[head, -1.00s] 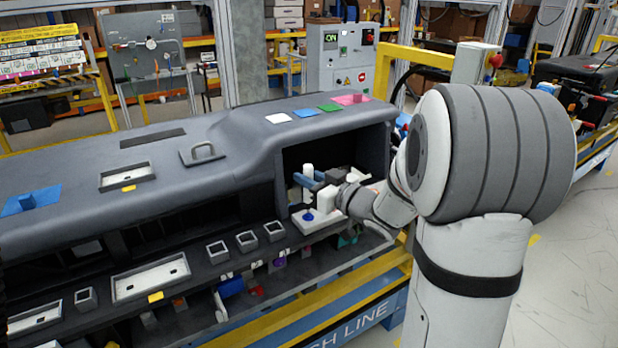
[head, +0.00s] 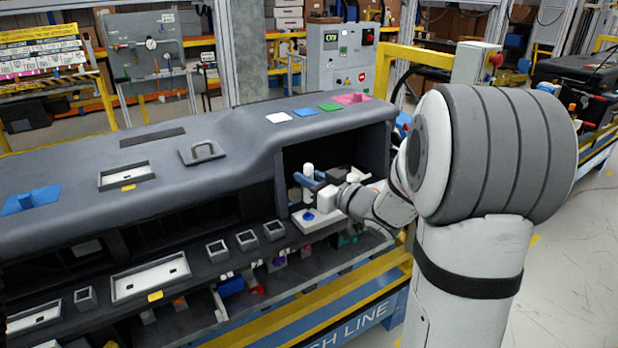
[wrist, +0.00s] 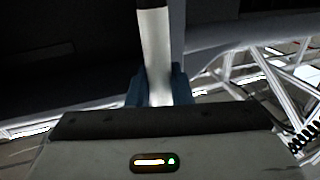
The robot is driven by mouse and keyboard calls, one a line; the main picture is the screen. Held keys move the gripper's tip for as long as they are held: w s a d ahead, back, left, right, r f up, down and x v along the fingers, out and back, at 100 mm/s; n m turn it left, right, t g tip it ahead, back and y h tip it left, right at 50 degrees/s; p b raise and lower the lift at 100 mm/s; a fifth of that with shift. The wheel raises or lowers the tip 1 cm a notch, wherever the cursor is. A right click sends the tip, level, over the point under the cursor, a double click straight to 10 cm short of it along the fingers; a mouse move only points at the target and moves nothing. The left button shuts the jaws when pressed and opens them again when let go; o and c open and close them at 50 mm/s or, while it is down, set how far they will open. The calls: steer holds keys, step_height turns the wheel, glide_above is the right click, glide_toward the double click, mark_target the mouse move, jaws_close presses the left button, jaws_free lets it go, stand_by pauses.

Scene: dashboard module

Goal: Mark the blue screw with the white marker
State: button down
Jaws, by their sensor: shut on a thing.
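The white marker (head: 308,170) stands roughly upright in my gripper (head: 307,182), inside the open bay at the right end of the dashboard. In the wrist view, the marker (wrist: 156,50) rises between my gripper's blue fingers (wrist: 159,88), which are shut on it. The blue screw (head: 308,216) sits on a white plate (head: 322,224) at the front of the bay. The marker is above the screw in the picture. Its lower tip is hard to make out, and I cannot tell whether it touches the screw.
The bay's dark side wall (head: 281,185) and overhanging top enclose the gripper closely. Several small square sockets (head: 247,240) line the ledge to the left. White, blue, green and pink pads (head: 305,112) lie on top of the dashboard. A yellow rail (head: 335,288) runs along the front.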

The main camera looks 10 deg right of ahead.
mark_target(309, 165)
steer(key=shift+f, duration=0.25)
stand_by(0.5)
steer(key=shift+r+p, duration=1.75)
steer(key=shift+r, duration=0.8)
